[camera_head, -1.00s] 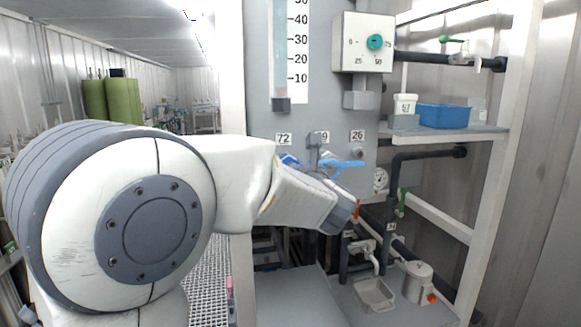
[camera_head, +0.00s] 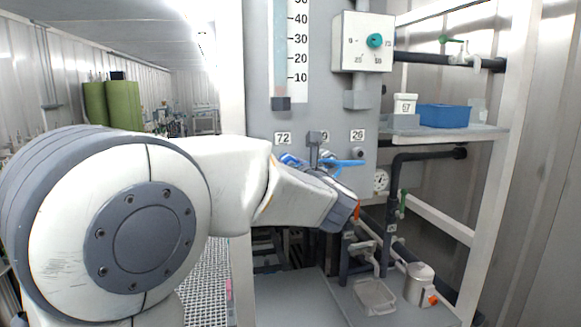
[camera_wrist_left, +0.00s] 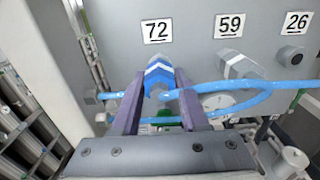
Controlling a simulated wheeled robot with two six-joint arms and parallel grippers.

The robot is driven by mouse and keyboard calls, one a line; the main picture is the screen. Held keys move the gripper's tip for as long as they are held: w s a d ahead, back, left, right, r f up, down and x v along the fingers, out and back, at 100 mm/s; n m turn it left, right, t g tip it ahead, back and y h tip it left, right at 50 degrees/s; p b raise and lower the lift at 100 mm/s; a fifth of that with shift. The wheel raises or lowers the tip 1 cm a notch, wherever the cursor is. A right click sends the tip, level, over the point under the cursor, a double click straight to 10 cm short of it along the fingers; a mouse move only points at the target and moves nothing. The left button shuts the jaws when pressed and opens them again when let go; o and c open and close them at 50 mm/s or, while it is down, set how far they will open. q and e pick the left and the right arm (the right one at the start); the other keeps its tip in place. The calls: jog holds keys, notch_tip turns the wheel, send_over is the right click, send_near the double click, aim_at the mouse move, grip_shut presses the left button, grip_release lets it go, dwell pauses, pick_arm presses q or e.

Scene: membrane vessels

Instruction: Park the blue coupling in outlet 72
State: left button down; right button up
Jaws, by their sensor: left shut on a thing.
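The blue coupling (camera_wrist_left: 159,76), with a white band, sits between the fingers of my left gripper (camera_wrist_left: 160,90), which is shut on it. In the wrist view it is just below the 72 label (camera_wrist_left: 157,31), close in front of the grey panel. Outlet 72 itself is hidden behind the coupling, so I cannot tell whether they touch. A blue hose (camera_wrist_left: 225,108) loops to the right of the gripper. In the head view the coupling (camera_head: 291,160) shows partly, below the 72 label (camera_head: 283,138), with my left wrist covering the rest. My right gripper is not in view.
A grey fitting (camera_wrist_left: 240,66) sticks out under the 59 label (camera_wrist_left: 229,25), right of the coupling. Outlet 26 (camera_wrist_left: 290,55) has a short grey stub. Dark pipes (camera_head: 398,175) and a shelf with a blue bin (camera_head: 443,116) stand to the right.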

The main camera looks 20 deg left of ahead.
pick_arm(q)
jog(key=shift+w+a, duration=0.25)
jog(key=shift+w, duration=0.1)
dwell(0.3)
jog(key=shift+c, duration=1.7)
grip_release()
jog(key=b+v, duration=0.5)
jog(key=v, duration=0.5)
jog(key=shift+s, duration=0.2)
jog(key=shift+d+r, duration=0.1)
jog(key=shift+d, duration=0.05)
